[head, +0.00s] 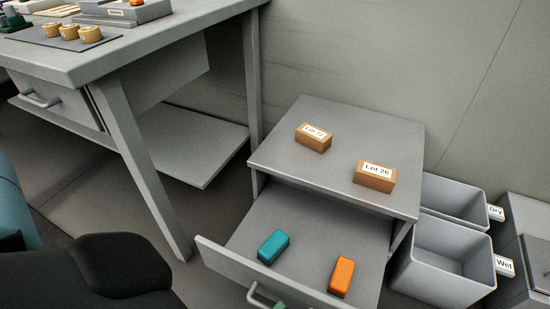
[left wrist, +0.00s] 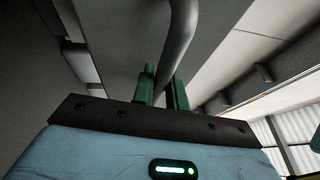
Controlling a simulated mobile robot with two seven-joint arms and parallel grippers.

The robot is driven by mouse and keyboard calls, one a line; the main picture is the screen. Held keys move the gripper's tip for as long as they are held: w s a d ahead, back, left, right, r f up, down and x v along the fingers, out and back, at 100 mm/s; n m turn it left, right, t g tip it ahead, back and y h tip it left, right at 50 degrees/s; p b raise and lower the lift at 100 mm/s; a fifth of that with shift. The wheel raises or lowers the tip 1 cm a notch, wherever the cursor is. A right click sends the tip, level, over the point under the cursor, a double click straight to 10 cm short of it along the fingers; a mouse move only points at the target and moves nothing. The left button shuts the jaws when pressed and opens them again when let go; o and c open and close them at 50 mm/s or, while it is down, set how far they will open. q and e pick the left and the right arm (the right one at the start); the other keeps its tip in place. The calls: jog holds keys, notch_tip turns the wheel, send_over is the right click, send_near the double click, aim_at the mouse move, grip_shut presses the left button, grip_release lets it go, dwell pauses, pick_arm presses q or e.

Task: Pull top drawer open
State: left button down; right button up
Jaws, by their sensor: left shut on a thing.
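The top drawer (head: 310,222) of the small grey cabinet (head: 335,142) stands well pulled out, and its inside shows. A teal block (head: 273,247) and an orange block (head: 342,276) lie in it. The drawer's grey bar handle (head: 256,294) is at the bottom edge of the head view, partly cut off. My left gripper shows there only as a green fingertip (head: 279,306). In the left wrist view my left gripper (left wrist: 164,88) has its green fingers shut on the handle (left wrist: 180,45), one on each side of the bar. My right gripper is not in view.
Two brown boxes labelled Lot (head: 313,137) (head: 375,176) sit on the cabinet top. Grey bins labelled Dry (head: 455,199) and Wet (head: 443,264) stand close at its right. A grey workbench (head: 110,55) with its own drawer is at left; its leg (head: 145,165) stands near the open drawer.

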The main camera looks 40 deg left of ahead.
pick_arm(q)
jog(key=c, duration=1.4)
grip_release()
jog(key=shift+s, duration=0.1)
jog(key=d+v, duration=0.1)
jog(key=v, duration=0.6)
jog(key=shift+s+a, duration=0.35)
jog(key=shift+a, duration=0.2)
jog(key=shift+f, duration=0.1)
